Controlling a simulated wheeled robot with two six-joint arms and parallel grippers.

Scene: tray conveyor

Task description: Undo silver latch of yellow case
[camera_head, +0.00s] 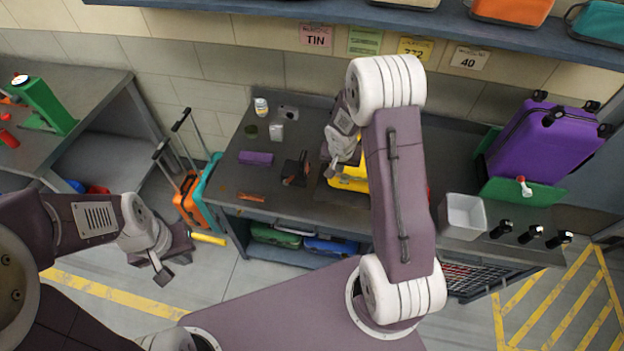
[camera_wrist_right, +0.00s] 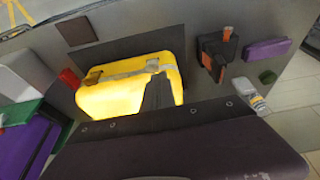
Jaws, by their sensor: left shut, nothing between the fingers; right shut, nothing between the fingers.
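The yellow case (camera_head: 347,184) lies on the dark workbench, partly hidden behind my right arm. It also shows in the right wrist view (camera_wrist_right: 105,100), with a grey-silver strip and buckle-like fitting (camera_wrist_right: 151,66) along its upper edge; I cannot tell whether the latch is fastened. My right gripper (camera_head: 331,169) is shut and empty, over the case's left side. Its dark fingers (camera_wrist_right: 159,92) overlap the case in the wrist view, close to the silver fitting; contact cannot be told. My left gripper (camera_head: 163,276) is shut and empty, low over the floor, away from the bench.
A black-and-orange tool (camera_head: 296,169), a purple block (camera_head: 255,158) and a white-capped bottle (camera_head: 261,106) stand left of the case. A grey bin (camera_head: 463,216) and a purple suitcase (camera_head: 545,140) are at the right. An overhead shelf (camera_head: 450,22) runs along the wall.

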